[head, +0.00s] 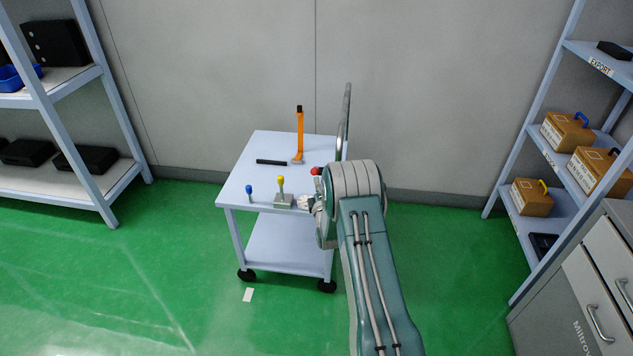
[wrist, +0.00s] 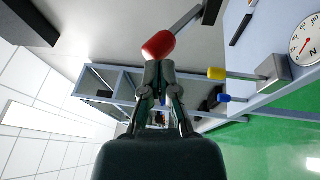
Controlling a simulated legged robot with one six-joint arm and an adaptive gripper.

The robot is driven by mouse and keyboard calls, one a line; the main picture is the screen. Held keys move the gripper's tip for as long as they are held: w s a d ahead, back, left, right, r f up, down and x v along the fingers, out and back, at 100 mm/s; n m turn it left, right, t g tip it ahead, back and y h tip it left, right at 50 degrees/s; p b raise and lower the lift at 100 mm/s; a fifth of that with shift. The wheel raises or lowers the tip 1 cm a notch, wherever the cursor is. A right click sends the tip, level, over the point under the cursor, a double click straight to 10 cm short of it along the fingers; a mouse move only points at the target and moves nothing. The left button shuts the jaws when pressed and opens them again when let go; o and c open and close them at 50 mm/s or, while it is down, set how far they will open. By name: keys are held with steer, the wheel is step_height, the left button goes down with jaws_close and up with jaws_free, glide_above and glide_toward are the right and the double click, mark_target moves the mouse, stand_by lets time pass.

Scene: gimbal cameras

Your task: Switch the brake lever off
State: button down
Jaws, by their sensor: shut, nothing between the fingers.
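Several levers stand on the cart. One has a red knob (head: 316,171), partly hidden behind my arm in the head view; in the wrist view the red knob (wrist: 158,45) is just beyond my fingertips on a grey bar. My gripper (wrist: 160,68) is shut and empty, its tips close to the red knob; I cannot tell if they touch. A yellow-knobbed lever (head: 280,182) rises from a grey block, and a small blue-knobbed lever (head: 249,190) stands left of it. An upright orange lever (head: 299,140) is farther back. Which one is the brake lever is not marked.
The white cart (head: 262,142) stands on wheels against the grey wall. A black bar (head: 271,162) lies on its top. A round gauge (wrist: 305,42) shows in the wrist view. Shelves (head: 50,185) stand left and more shelves (head: 545,165) right. Green floor (head: 130,270) is open.

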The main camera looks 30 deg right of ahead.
steer(key=shift+w+d, duration=0.1)
steer(key=shift+w, duration=0.4)
steer(key=shift+r, duration=0.25)
